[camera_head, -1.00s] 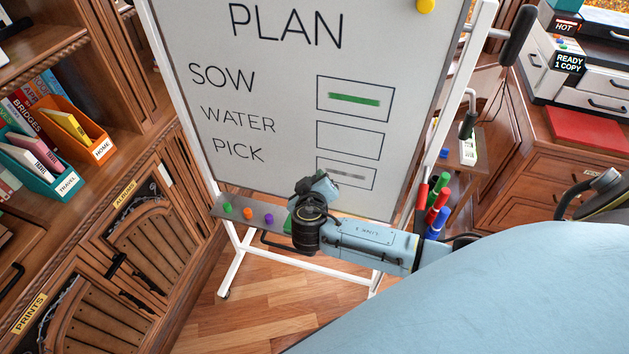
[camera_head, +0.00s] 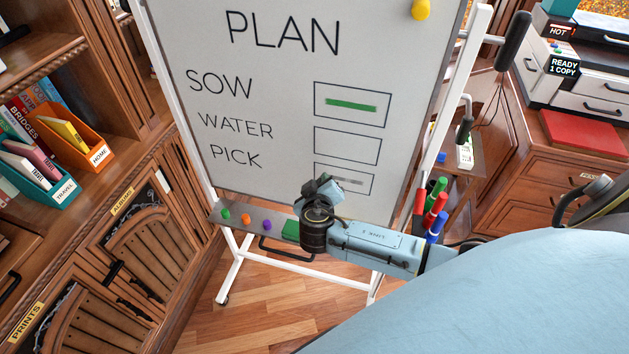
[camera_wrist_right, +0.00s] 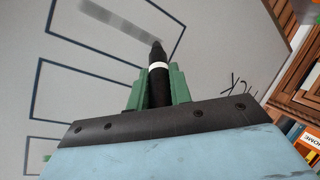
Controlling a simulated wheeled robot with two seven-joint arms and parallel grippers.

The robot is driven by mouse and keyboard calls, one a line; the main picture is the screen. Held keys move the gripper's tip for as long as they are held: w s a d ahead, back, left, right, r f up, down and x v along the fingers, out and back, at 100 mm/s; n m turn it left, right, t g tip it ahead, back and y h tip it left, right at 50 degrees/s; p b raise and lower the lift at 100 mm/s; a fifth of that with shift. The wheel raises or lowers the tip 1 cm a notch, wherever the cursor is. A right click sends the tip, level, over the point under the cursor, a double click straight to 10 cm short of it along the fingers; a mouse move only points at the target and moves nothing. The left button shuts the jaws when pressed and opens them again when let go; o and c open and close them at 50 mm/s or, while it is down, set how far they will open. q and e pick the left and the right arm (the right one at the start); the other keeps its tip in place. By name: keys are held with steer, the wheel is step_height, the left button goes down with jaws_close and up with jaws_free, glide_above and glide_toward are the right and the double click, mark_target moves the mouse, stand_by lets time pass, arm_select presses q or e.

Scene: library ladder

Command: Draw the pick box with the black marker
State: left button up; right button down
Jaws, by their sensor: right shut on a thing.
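The whiteboard (camera_head: 250,110) stands ahead with PLAN, SOW, WATER and PICK lettered on it. The pick box (camera_head: 364,194) is the lowest outlined box, with a faint grey smear inside; my right gripper partly covers its left end. My right gripper (camera_head: 322,188) is in front of the board, its jaws hard to make out there. In the right wrist view, its green fingers are shut on the black marker (camera_wrist_right: 158,82), which points toward the board, tip out. The grey smear (camera_wrist_right: 100,13) lies above and left of the tip. I cannot tell whether the tip touches. My left gripper is not in view.
The sow box holds a green bar (camera_head: 351,105); the water box (camera_head: 347,146) is empty. The board's tray (camera_head: 275,222) holds a green eraser (camera_head: 291,230) and coloured pieces. Red, green and blue markers (camera_head: 436,208) stand right of my forearm. Shelves (camera_head: 60,90) are at left.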

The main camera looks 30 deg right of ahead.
steer(key=s+d+p, duration=0.2)
steer(key=s+d, duration=0.5)
steer(key=s, duration=0.1)
stand_by(1.0)
steer(key=w+a+b, duration=0.3)
steer(key=w+a, duration=0.4)
steer(key=w, duration=0.2)
steer(key=shift+a+b, duration=0.4)
stand_by(0.7)
steer(key=shift+w+r, duration=0.1)
